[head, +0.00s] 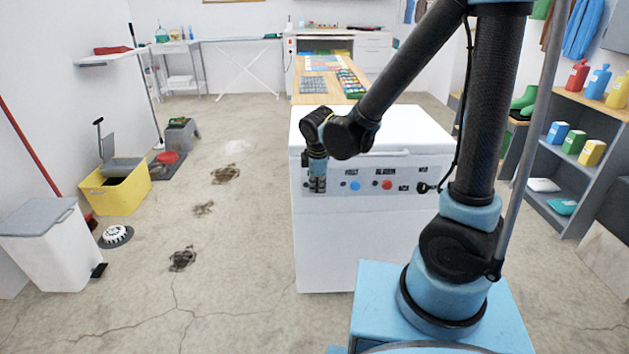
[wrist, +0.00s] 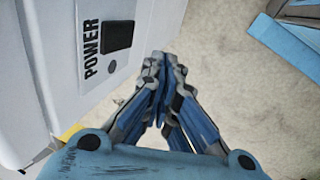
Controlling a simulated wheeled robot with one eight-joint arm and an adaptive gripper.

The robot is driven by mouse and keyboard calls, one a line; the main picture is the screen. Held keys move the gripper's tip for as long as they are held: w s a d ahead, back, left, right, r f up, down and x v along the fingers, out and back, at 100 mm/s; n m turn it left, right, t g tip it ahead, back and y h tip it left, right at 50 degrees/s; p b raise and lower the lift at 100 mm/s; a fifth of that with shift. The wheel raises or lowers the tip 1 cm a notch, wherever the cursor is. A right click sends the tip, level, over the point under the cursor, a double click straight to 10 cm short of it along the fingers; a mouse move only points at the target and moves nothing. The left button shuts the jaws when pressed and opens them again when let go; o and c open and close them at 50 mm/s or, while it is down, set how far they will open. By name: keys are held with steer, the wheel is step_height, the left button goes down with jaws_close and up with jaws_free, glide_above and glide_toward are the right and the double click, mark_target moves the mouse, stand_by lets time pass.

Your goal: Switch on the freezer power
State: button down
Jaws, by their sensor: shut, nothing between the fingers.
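The white chest freezer (head: 345,245) stands in front of me, with a control panel (head: 338,188) along the upper part of its front face. The panel has a blue button (head: 355,186), a red button (head: 387,185) and a black knob at its right end. In the wrist view a dark square switch (wrist: 118,37) sits beside the label POWER (wrist: 91,49). My gripper (head: 317,186) is in front of the panel's left end and hides that part in the head view. In the wrist view my gripper (wrist: 160,62) is shut and empty, beside the power switch and apart from it.
A long wooden-topped table (head: 318,97) with trays stands behind the freezer. A yellow bin (head: 118,192) and a white bin (head: 48,245) stand at the left. Shelves (head: 570,180) line the right. The floor left of the freezer is open, with dark stains.

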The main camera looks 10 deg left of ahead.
mark_target(317, 192)
steer(key=w+a+f, duration=0.1)
steer(key=w+f, duration=0.3)
steer(key=w, duration=0.1)
steer(key=shift+f, duration=0.15)
steer(key=shift+a, duration=0.1)
stand_by(0.3)
steer(key=shift+w+f, duration=0.2)
steer(key=shift+f, duration=0.3)
steer(key=shift+r, duration=0.2)
